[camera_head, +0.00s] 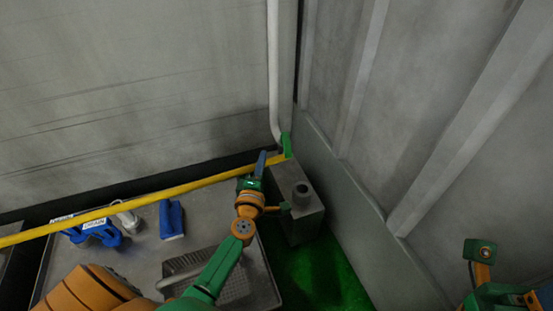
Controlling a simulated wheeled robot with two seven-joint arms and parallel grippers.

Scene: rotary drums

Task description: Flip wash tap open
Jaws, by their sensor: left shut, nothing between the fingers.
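A pale vertical pipe (273,70) runs down the back wall near the corner. A green piece (286,146), which looks like the tap handle, sits at its lower end. My left gripper (261,163) is shut, with its blue fingers together and pointing up the picture. It is just left of the green piece, with a small gap showing between them in the picture. I cannot tell the difference in depth, nor the tap's exact position. My right arm shows at the bottom right corner, but its gripper fingers are out of the picture.
A grey box (297,222) with a round stub stands right of my left wrist. Blue fittings (103,233), a blue block (171,220) and a dark mesh basket (225,285) lie on the worktop. Grey walls close the right side.

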